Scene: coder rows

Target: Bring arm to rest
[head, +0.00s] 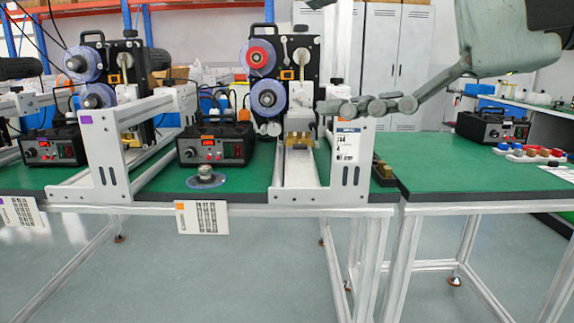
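My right arm (505,50) comes in from the upper right corner, grey-green and close to the camera. Its gripper (345,107) reaches left in front of the right-hand coder machine, over the upper part of its white frame plate. The fingers are seen edge-on and overlap, so their opening cannot be told. No held object shows between them, and I cannot tell whether they touch the frame. My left gripper is not in view.
Coder machines with blue-grey reels (268,98) stand on a green bench (240,180). Black control boxes (215,144) sit between them. A second green bench (430,170) at right has bare surface and several coloured parts (530,153). Lockers (385,50) stand behind.

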